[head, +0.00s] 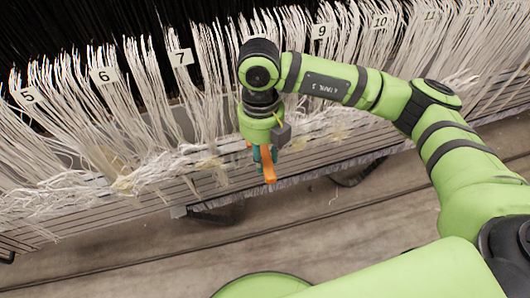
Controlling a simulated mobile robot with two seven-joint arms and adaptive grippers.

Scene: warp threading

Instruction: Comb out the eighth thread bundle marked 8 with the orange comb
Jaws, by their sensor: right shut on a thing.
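My right gripper (262,155) is in the middle of the head view, at the end of my green right arm. It is shut on the orange comb (268,165), which points down over the front edge of the rack. White thread bundles hang in a row. The place between the tags 7 and 9 is where my arm's wrist stands, so the tag 8 is hidden. Threads of that bundle (222,95) show just left of the wrist. The comb's teeth are not clear, and I cannot tell whether they touch threads. My left gripper is not in view.
Tags 7 (181,57) and 9 (321,31) mark the neighbouring bundles. Tangled thread ends lie along the slatted rack (110,202). A dark bracket (215,213) sticks out below its edge. The wooden floor (150,262) in front is clear.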

